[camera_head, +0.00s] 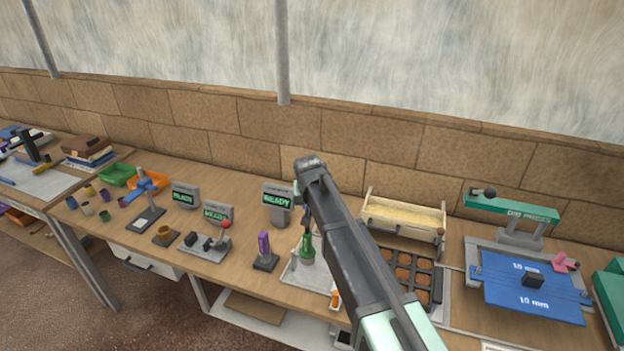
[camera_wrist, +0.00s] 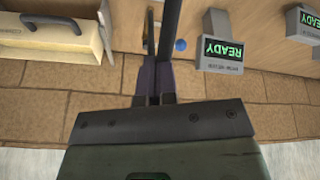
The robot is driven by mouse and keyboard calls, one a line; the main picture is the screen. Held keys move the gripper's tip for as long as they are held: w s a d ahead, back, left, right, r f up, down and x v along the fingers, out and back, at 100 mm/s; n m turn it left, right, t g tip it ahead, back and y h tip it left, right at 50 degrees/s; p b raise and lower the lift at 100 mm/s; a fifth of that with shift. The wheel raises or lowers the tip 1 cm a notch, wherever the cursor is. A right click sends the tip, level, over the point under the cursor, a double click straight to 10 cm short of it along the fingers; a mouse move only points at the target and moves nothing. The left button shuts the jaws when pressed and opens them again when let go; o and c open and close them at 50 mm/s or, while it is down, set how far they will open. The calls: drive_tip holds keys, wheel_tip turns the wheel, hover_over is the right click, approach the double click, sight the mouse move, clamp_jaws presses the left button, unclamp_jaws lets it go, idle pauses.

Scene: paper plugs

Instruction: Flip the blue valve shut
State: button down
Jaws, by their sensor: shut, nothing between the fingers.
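A blue lever-like piece (camera_head: 137,193) sits on a dark stand at the left part of the bench, beside the orange tray; I take it for the valve, but its setting is too small to tell. In the wrist view, which is turned upside down, a small blue round knob (camera_wrist: 181,44) shows just right of my fingers; I cannot tell what it belongs to. My gripper (camera_wrist: 156,75) is shut and empty over the back of the bench. In the head view my arm hides much of the gripper, and it is well right of the blue lever.
Ready displays (camera_head: 277,198) stand left of my arm, with a purple plug (camera_head: 264,246) and a red-knobbed lever (camera_head: 224,227) in front. A padded box (camera_head: 404,221) and a dark mould tray (camera_head: 410,277) are on the right. The brick wall (camera_head: 240,123) closes the back.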

drive_tip(key=w+a+t, duration=0.1)
drive_tip(key=w+a, duration=0.1)
drive_tip(key=w, duration=0.4)
drive_tip(key=w+f+m+b, duration=0.1)
drive_tip(key=w+f+b, duration=0.6)
drive_tip(key=f+b, duration=0.3)
drive_tip(key=b, duration=0.2)
drive_tip(key=shift+w+d+f+m+t+b, duration=0.3)
drive_tip(key=shift+d+f+t+b, duration=0.05)
drive_tip(key=shift+d+f+t, duration=0.05)
